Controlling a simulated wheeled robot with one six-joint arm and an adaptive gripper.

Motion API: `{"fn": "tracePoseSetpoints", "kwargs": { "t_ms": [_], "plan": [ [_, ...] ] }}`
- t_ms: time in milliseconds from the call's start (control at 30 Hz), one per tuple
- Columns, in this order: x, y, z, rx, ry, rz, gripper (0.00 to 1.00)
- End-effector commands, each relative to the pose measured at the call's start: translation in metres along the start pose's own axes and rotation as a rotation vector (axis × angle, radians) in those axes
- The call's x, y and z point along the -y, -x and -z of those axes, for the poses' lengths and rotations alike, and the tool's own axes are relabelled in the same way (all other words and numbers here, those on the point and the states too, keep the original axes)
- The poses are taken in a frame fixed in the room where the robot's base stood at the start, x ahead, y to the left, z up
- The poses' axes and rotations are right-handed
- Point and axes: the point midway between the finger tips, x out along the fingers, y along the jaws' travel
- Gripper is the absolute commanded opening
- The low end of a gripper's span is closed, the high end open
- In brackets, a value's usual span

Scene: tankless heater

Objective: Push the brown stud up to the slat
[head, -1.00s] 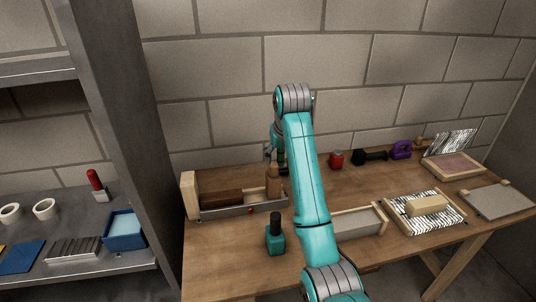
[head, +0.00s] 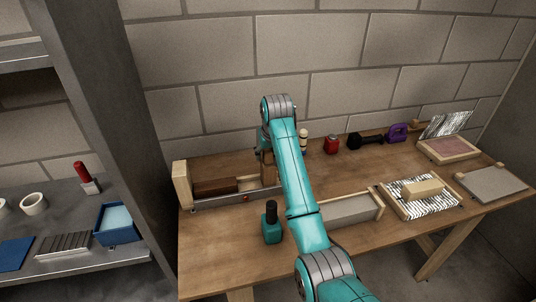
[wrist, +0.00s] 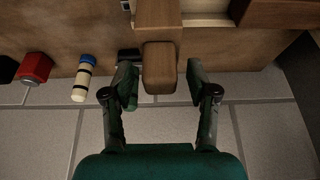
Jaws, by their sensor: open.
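A dark brown block (head: 215,187), which looks like the brown stud, lies in a low tray (head: 235,199) at the left of the bench. A pale upright board (head: 181,185) stands at the tray's left end; I cannot tell whether it is the slat. A mid-brown wooden piece (head: 267,165) stands at the tray's right end, partly behind my arm. In the wrist view my gripper (wrist: 163,85) is open, with the end of this mid-brown piece (wrist: 159,68) between its fingers and gaps on both sides. The dark brown block shows at the upper right there (wrist: 285,13).
A teal bottle (head: 271,223) stands in front of the tray. A cream bottle (head: 304,140), a red jar (head: 331,144) and a black dumbbell (head: 364,139) stand along the back. A grey-topped tray (head: 352,210) lies right of my arm.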

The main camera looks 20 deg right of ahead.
Motion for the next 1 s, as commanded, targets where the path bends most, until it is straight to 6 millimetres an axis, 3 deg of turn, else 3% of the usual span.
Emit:
{"fn": "tracePoseSetpoints", "kwargs": {
  "t_ms": [367,467,600,633,867,1000],
  "plan": [
    [0.0,-0.007,0.0,0.0,0.0,0.0,0.58],
    [0.0,-0.006,0.0,0.0,0.0,0.0,0.38],
    [0.0,-0.006,0.0,0.0,0.0,0.0,0.03],
    [0.0,-0.006,0.0,0.0,0.0,0.0,0.0],
    [0.006,-0.006,0.0,0.0,0.001,0.001,0.0],
    [0.036,-0.006,0.0,0.0,0.005,0.003,0.0]
  ]
}}
